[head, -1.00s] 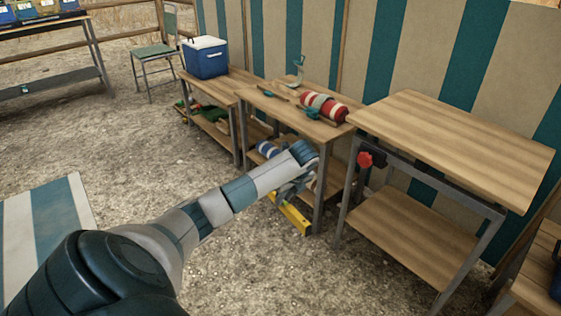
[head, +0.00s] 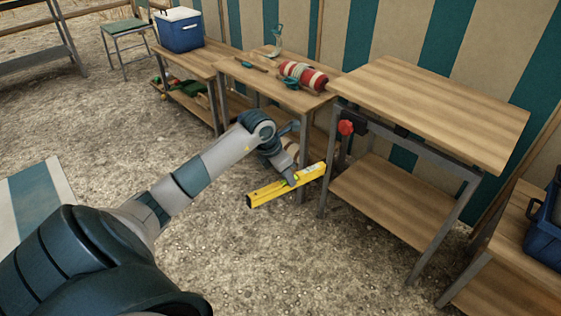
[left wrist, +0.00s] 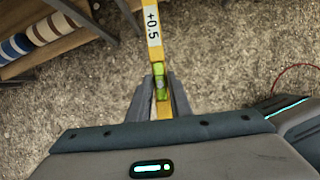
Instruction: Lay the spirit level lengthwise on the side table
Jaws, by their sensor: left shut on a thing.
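The spirit level is a long yellow bar (head: 267,193) in the middle of the head view, held in the air over the gravel. My left gripper (head: 290,180) is shut on it, away from its near dark end. In the left wrist view the level (left wrist: 151,50) passes between the two fingers of the gripper (left wrist: 160,95), with a green vial and a "+0.5" label showing. A wooden table (head: 440,105) with a bare top and a lower shelf stands to the right of the level. I cannot tell whether it is the side table. My right gripper is not in view.
The middle table (head: 238,75) holds a red and white striped roll (head: 303,75) and small tools. A blue cooler (head: 180,32) stands on the table behind. A red knob (head: 346,127) sticks out under the bare top. A blue crate (head: 545,235) is at far right.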

